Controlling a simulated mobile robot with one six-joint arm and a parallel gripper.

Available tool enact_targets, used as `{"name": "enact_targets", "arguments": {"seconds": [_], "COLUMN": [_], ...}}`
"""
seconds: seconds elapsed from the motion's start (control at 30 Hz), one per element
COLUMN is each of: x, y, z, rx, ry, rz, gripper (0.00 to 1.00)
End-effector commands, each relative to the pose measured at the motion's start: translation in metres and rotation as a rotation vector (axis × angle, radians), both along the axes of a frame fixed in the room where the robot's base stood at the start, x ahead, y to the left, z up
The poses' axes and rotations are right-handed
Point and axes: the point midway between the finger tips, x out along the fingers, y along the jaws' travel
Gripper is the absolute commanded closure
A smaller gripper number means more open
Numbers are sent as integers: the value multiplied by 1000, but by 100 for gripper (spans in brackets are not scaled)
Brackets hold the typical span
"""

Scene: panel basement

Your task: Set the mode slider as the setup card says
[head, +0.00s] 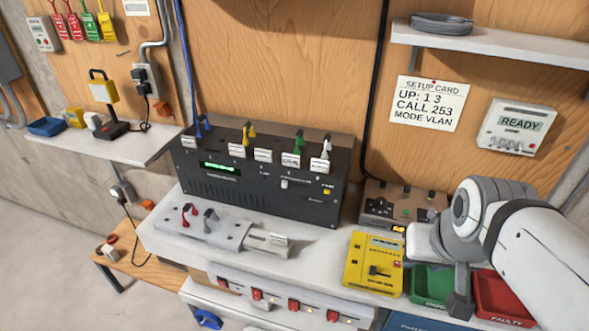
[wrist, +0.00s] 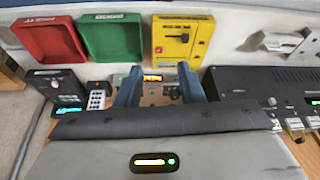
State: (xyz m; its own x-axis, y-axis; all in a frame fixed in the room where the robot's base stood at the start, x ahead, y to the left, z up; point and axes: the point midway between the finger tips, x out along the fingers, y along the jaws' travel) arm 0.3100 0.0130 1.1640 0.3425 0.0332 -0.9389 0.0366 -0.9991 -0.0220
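The setup card (head: 428,103) on the wall reads "UP: 1 3", "CALL 253", "MODE VLAN". A pale slider knob (head: 284,183) sits in a slot on the front of the black panel (head: 250,197); its labels are too small to read. The yellow box (head: 361,262) has a black handle in a slot and also shows in the wrist view (wrist: 181,42). I cannot tell from labels which is the mode slider. My gripper (wrist: 159,85) is open and empty, its fingers over the tan control box (wrist: 150,99).
The tan box (head: 374,192) with knobs stands right of the black panel. Green (head: 430,278) and red (head: 492,289) bins lie at the bench's right. A grey lever plate (head: 225,237) lies before the panel. A shelf (head: 490,42) overhangs the right side.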

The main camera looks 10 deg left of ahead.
Motion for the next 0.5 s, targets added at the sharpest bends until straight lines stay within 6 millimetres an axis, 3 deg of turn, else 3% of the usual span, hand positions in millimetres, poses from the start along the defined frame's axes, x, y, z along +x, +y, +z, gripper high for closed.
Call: {"name": "enact_targets", "arguments": {"seconds": [0.17, 0.3, 0.4, 0.5], "x": [61, 111, 136, 155], "y": [72, 146, 195, 229], "z": [-15, -17, -17, -22], "rx": [124, 242, 308, 311], "ry": [-206, -435, -591, -732], "rz": [129, 204, 224, 179], "gripper": [65, 65, 65, 65]}}
